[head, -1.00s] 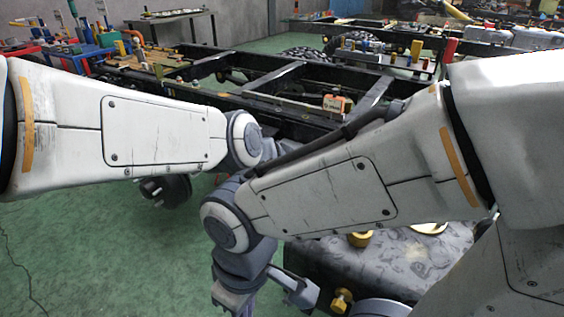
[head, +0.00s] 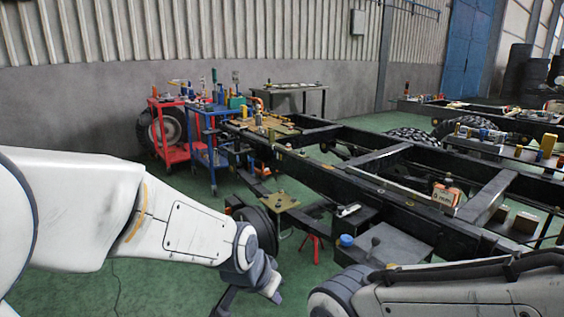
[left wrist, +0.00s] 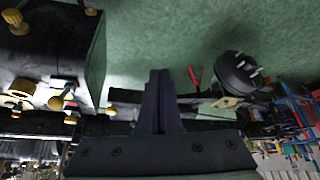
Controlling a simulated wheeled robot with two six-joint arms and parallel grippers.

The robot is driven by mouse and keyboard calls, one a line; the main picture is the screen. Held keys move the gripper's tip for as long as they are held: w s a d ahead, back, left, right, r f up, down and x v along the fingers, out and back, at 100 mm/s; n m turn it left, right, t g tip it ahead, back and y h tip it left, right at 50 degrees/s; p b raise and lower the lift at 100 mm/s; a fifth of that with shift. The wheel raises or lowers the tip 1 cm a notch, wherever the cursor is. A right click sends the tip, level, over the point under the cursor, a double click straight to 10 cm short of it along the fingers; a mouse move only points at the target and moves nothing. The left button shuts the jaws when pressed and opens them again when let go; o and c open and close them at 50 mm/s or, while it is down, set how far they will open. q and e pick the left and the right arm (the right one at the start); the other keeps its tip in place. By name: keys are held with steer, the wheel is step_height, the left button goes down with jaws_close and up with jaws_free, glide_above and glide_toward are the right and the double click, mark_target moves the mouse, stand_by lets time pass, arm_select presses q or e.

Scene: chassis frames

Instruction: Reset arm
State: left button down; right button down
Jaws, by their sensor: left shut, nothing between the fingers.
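My left gripper (head: 223,302) hangs low at the end of the white left arm in the head view, above the green floor. In the left wrist view its two dark fingers (left wrist: 159,80) are together with nothing between them. My right arm (head: 440,292) shows only as a white and grey link at the bottom right of the head view. The right gripper is out of sight.
A black chassis frame (head: 370,160) stretches across the middle and right. A red cart (head: 170,152) and a blue cart (head: 208,160) with tools stand at its far left end. A dark wheel hub (left wrist: 236,72) shows in the left wrist view. Green floor lies open at lower left.

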arm_select(q)
steer(key=s+a+f+n+g+y, duration=0.1)
steer(key=s+a+f+n, duration=0.2)
steer(key=a, duration=0.6)
steer(key=s+a+f+n+g+y, duration=0.1)
steer(key=s+a+f+n+y, duration=0.2)
steer(key=a, duration=0.5)
steer(key=s+d+r+m+g+h+p, duration=0.1)
steer(key=s+d+r+m, duration=0.25)
steer(key=s+d, duration=0.35)
steer(key=s+d+r+m+g+h, duration=0.1)
steer(key=s+d+r+m+g, duration=0.2)
steer(key=s+d, duration=0.45)
step_height(320, 180, up, 27)
steer(key=t+p, duration=0.1)
steer(key=p, duration=2.6)
steer(key=shift+a, duration=0.45)
steer(key=shift+m, duration=0.25)
